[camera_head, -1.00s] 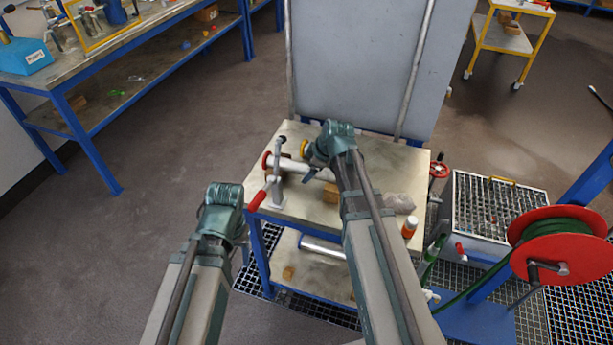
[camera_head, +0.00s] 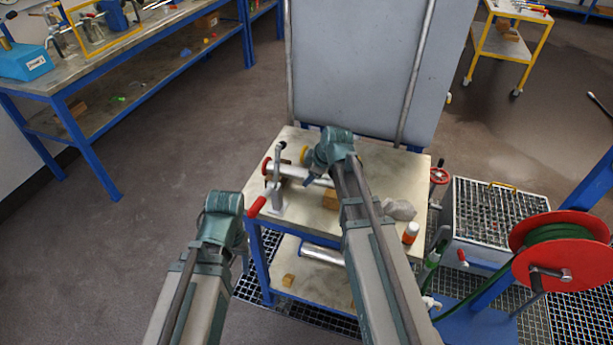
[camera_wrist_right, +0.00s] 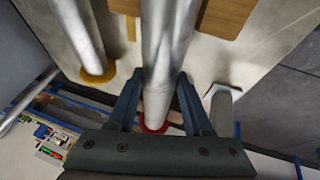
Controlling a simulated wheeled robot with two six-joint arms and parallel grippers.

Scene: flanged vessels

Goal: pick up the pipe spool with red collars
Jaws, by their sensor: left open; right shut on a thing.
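The pipe spool with red collars (camera_head: 293,171) is a silver tube lying across the left part of the small table. One red collar shows at its left end; the other end is hidden behind my right arm. My right gripper (camera_head: 312,180) is shut on the tube. In the right wrist view the spool (camera_wrist_right: 166,45) runs between the fingers of the right gripper (camera_wrist_right: 160,88), with a red collar below. I cannot tell whether it is clear of the table. My left gripper (camera_head: 240,245) is open and empty, left of the table, its fingers mostly hidden.
A clamp with a red handle (camera_head: 257,206) stands by the spool's left end. Another pipe with a yellow collar (camera_wrist_right: 98,75) lies alongside. A wooden block (camera_head: 330,199), grey lump (camera_head: 399,210) and orange-white bottle (camera_head: 410,232) are on the table. A tall grey panel (camera_head: 355,65) stands behind.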

